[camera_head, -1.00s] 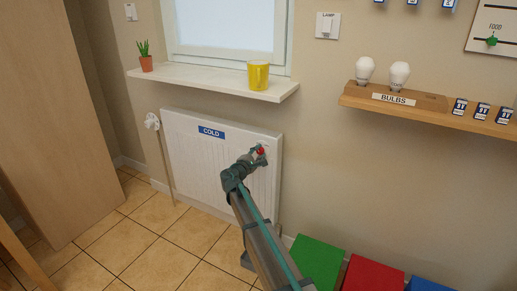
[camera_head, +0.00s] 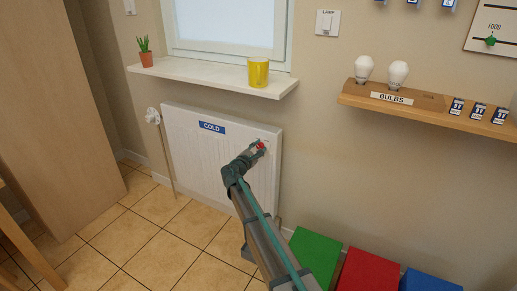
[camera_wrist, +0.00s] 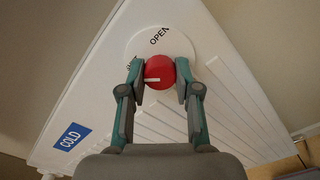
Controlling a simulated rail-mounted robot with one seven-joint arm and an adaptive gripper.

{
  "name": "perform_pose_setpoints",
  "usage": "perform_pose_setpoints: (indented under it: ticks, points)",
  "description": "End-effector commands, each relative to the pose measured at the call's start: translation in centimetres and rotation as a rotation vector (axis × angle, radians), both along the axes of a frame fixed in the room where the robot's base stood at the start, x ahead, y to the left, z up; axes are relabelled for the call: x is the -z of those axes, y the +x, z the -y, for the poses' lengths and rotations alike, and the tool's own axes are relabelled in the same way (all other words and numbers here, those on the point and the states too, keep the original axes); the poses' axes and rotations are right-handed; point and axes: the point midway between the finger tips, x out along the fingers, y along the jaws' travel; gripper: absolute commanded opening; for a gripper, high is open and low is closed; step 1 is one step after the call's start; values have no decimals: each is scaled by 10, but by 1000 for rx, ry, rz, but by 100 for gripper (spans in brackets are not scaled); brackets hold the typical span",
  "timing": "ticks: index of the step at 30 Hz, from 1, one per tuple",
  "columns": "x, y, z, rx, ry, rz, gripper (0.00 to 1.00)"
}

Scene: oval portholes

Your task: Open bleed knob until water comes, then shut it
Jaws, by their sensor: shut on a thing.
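The red bleed knob (camera_wrist: 159,72) sits on a round white plate on the radiator. In the wrist view its white pointer line lies roughly level, and the word OPEN is readable above it; a second word is partly hidden by a finger. My gripper (camera_wrist: 160,80) is shut on the knob, one finger on each side. The head view shows my gripper (camera_head: 258,147) at the upper right of the white radiator (camera_head: 185,140), with a bit of the red knob (camera_head: 261,145) showing. A blue COLD label (camera_head: 212,127) is on the radiator. No water shows.
A window sill (camera_head: 200,78) above the radiator holds a yellow mug (camera_head: 258,72) and a potted plant (camera_head: 145,52). A valve (camera_head: 153,116) is at the radiator's left. Green (camera_head: 315,255), red (camera_head: 370,272) and blue (camera_head: 428,281) boxes stand at the lower right.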

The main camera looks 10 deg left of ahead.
Motion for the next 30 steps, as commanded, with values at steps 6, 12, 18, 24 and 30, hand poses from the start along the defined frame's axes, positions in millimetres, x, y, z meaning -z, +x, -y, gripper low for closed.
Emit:
perform_pose_setpoints:
  ticks: [6, 12, 18, 24, 30]
  points:
    - [0, 0, 0, 0, 0, 0, 55]
    - [0, 0, 0, 0, 1, 0, 57]
    - [0, -4, -1, -1, 1, 0, 57]
    - [0, -28, -10, -1, 1, 0, 57]
    - [0, -65, -24, -1, 0, 0, 57]
